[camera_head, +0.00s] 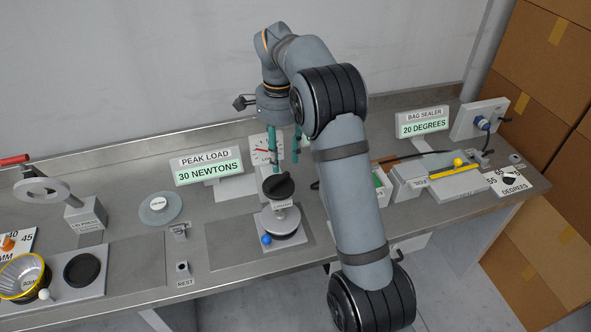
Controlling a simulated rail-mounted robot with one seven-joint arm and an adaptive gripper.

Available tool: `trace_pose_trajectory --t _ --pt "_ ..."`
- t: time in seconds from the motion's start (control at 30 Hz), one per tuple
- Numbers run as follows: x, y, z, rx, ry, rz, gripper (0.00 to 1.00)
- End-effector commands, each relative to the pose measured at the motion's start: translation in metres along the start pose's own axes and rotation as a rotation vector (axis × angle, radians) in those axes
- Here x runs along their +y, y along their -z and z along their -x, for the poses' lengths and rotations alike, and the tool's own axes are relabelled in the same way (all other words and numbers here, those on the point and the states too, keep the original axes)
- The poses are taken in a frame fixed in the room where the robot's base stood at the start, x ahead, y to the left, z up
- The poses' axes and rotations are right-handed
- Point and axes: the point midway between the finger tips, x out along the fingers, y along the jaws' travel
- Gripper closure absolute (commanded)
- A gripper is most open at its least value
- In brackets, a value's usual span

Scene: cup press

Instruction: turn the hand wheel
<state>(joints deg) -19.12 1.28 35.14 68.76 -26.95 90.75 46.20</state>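A dark round knob (279,186), which looks like the hand wheel, sits on top of a small press (281,218) with a pale round plate and a blue ball at its front. My gripper (286,160) points down just above and behind the knob in the picture. Its two teal fingers stand apart with nothing seen between them. I cannot tell whether a finger touches the knob. My arm hides what lies right of the press.
A dial gauge (262,149) and a "30 NEWTONS" sign (209,168) stand behind the press. A grey disc (160,208) and a ring-topped post (84,212) are to the left. A bag sealer (458,178) is at right. Cardboard boxes (545,85) stand beyond.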

Motion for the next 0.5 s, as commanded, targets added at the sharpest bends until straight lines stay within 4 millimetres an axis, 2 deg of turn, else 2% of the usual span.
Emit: trace_pose_trajectory --t 0.03,0.3,0.5 --pt "0.001 -0.004 -0.012 -0.004 -0.005 0.004 0.6" --pt "0.001 -0.002 -0.06 -0.003 -0.004 0.003 0.6" --pt "0.0 -0.002 -0.081 -0.002 -0.001 0.004 0.6"
